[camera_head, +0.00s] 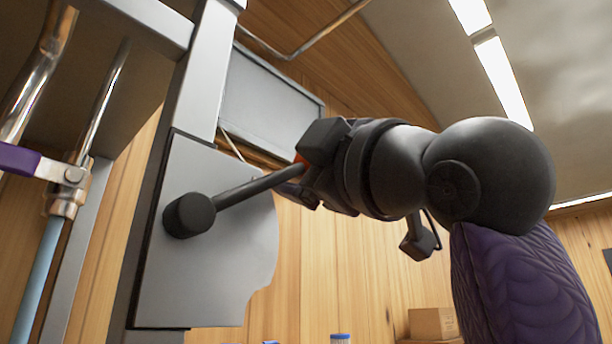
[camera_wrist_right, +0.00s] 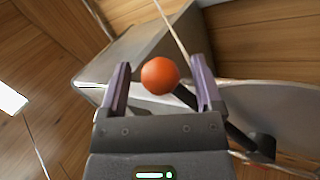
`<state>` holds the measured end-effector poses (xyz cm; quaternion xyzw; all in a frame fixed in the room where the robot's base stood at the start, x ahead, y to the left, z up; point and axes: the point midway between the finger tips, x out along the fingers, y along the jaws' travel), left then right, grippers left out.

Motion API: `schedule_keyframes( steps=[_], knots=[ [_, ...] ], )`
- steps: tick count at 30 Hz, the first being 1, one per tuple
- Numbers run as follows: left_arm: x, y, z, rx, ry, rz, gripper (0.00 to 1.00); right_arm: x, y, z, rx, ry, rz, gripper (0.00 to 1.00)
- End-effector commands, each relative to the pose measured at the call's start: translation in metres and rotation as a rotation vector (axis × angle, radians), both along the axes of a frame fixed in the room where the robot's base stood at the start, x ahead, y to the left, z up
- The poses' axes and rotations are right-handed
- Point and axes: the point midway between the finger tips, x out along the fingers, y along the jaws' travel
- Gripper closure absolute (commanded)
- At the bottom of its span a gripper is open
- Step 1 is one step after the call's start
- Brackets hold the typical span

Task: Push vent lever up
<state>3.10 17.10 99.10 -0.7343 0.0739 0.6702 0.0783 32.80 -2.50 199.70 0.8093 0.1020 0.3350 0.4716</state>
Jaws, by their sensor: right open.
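The vent lever is a dark rod (camera_head: 252,187) on a black round pivot (camera_head: 190,215), mounted on a grey plate (camera_head: 225,262). It points right and slightly up in the head view. Its orange knob shows whole in the right wrist view (camera_wrist_right: 160,76); in the head view only a sliver shows, mostly hidden by my right gripper (camera_head: 296,180). In the right wrist view, my right gripper (camera_wrist_right: 160,63) is open, with a purple finger on either side of the knob and visible gaps between. Contact with the knob cannot be told. My left gripper is out of view.
A grey post (camera_head: 205,75) rises beside the plate. Metal pipes and a purple-handled valve (camera_head: 68,175) stand at the left. A grey box (camera_head: 262,95) hangs behind the lever. Cardboard boxes (camera_head: 433,323) lie low at the back right.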

Motion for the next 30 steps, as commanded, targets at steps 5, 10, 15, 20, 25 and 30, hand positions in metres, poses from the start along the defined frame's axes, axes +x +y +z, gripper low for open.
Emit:
schedule_keyframes(
  steps=[5,10,15,20,25,30],
  knots=[
    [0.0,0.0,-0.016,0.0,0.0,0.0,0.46,-0.012,-0.008,-0.012,0.001,-0.004,-0.002,0.17],
    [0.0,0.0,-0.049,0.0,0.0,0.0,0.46,-0.046,-0.029,-0.034,0.001,-0.007,-0.002,0.17],
    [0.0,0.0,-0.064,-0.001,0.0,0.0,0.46,-0.07,-0.044,-0.045,0.001,-0.003,-0.001,0.17],
    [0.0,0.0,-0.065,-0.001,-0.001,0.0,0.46,-0.076,-0.047,-0.045,0.0,-0.001,0.001,0.17],
    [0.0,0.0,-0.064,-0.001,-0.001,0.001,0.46,-0.076,-0.047,-0.044,0.0,-0.001,0.001,0.17],
    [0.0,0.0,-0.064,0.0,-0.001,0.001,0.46,-0.075,-0.047,-0.045,0.0,0.001,0.001,0.17]
  ],
)
